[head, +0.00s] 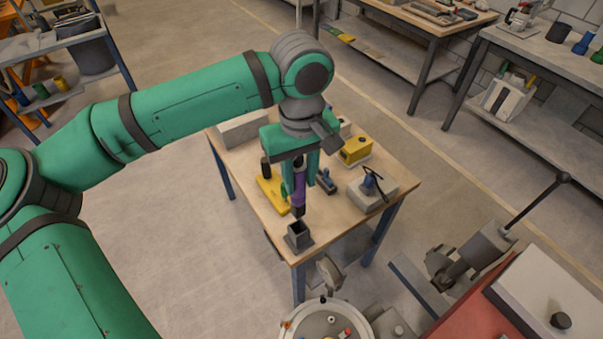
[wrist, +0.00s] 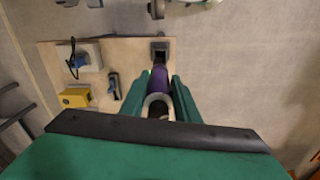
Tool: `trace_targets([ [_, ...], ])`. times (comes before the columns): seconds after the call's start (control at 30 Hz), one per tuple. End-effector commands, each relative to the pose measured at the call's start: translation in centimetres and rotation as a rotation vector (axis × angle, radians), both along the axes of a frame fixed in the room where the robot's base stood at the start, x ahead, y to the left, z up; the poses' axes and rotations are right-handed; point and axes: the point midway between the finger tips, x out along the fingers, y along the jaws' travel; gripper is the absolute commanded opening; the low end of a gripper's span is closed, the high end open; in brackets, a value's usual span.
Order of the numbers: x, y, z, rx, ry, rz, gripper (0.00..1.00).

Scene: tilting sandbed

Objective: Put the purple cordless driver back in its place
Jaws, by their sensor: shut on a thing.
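My gripper (head: 300,172) is shut on the purple cordless driver (head: 299,187) and holds it upright above the table. In the wrist view the driver (wrist: 179,103) sits between the two green fingers of my gripper (wrist: 168,95). A dark square holder (head: 299,236) stands at the table's near corner, just below the driver's lower end in the head view. It also shows in the wrist view (wrist: 159,49), beyond the driver's tip. Whether the driver's tip touches the holder cannot be told; they look apart.
On the wooden table (head: 342,222) stand a yellow stand (head: 272,190), a small blue-grey tool (head: 326,181), a yellow box (head: 355,150) and a grey block with a blue item and black cable (head: 372,188). A round tray of small parts (head: 325,320) is in front.

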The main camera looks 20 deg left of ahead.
Motion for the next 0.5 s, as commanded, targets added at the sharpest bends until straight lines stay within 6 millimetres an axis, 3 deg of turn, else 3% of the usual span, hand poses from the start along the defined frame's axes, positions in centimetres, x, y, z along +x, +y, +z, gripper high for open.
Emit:
trace_targets([
  [0.5,-0.1,-0.2,-1.8,0.0,-0.001,-0.004,0.03],
])
